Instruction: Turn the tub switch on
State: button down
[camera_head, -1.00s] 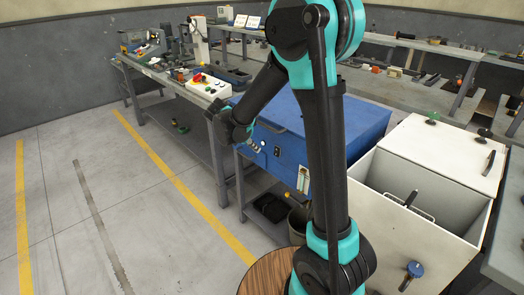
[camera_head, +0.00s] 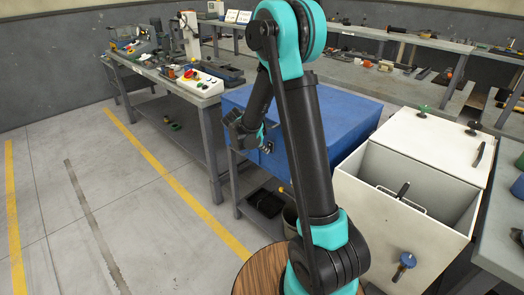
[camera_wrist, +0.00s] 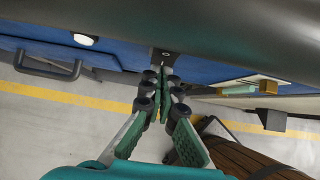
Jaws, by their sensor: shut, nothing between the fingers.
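The blue tub (camera_head: 325,108) stands on a low grey bench left of the white open box. Its front face carries a small dark fitting with a light dot (camera_wrist: 166,52) in the wrist view, possibly the switch; its setting cannot be read. My gripper (camera_wrist: 163,78) is shut and empty, its fingertips close to this fitting. Whether they touch cannot be told. In the head view my gripper (camera_head: 268,147) is at the tub's front face, and my arm hides part of that face.
The wrist view shows a round white knob (camera_wrist: 84,39) and a dark bar handle (camera_wrist: 48,68) on the left. The floor at left is clear.

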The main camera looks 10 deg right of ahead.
jog(key=shift+w+d+f, duration=0.2)
jog(key=shift+d, duration=0.05)
jog(key=shift+r, duration=0.15)
jog(key=shift+r, duration=0.75)
jog(key=shift+s, duration=0.1)
